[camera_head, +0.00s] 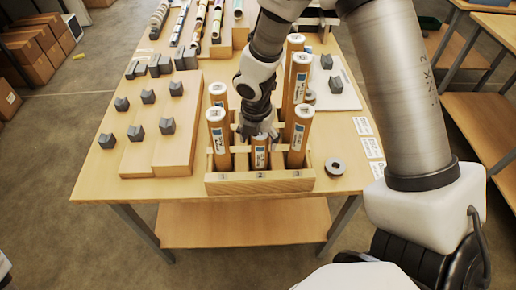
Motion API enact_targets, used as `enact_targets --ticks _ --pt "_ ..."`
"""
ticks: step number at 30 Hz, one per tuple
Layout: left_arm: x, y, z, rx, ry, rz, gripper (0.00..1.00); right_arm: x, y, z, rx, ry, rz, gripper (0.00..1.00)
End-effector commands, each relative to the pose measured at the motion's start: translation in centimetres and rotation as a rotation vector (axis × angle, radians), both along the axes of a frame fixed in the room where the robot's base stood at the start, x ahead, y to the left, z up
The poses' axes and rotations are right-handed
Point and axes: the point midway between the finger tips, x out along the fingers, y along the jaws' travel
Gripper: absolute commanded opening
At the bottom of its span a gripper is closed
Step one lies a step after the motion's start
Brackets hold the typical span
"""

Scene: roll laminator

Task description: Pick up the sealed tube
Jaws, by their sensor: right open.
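Several brown cardboard tubes with white-and-blue labels stand upright in a wooden rack (240,186) at the table's front. A front left tube (219,140), a front right tube (299,137) and a back right tube (296,82) rise high. The front middle tube (260,156) sits lower. I cannot tell by sight which tube is the sealed one. My right gripper (259,135) is open and points down just above the front middle tube. Whether it touches the tube is unclear. My left gripper is not in view.
Grey blocks (166,126) stand on stepped wooden boards (175,152) left of the rack. A grey ring (335,167) lies to the right. Rolls lie at the back. Tall tubes crowd the gripper on both sides.

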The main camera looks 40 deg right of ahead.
Motion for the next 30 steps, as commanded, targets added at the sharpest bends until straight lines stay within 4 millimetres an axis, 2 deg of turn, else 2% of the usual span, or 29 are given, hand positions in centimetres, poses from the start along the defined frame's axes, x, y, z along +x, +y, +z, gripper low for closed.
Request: enact_targets --ticks 1,7,8,15,18,20,27,30 --pt "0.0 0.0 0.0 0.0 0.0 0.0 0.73 0.0 0.0 0.1 0.0 0.0 0.0 0.74" --pt "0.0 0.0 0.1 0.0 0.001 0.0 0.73 0.0 0.0 0.1 -0.001 0.001 0.0 0.03" --pt "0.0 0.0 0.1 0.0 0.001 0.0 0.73 0.0 0.0 0.1 -0.001 0.001 0.0 0.0" --pt "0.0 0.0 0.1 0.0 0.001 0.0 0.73 0.0 0.0 0.1 0.0 0.0 0.001 0.0" --pt "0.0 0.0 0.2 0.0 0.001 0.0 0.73 0.0 0.0 0.8 -0.001 -0.002 0.001 0.0" --pt "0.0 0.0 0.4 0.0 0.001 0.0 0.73 0.1 0.0 1.8 -0.001 -0.004 0.0 0.0" --pt "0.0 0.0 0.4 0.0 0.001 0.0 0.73 0.2 0.0 7.5 0.0 -0.007 -0.001 0.0" --pt "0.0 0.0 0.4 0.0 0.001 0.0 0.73 0.1 0.0 9.3 0.0 -0.003 0.0 0.0"
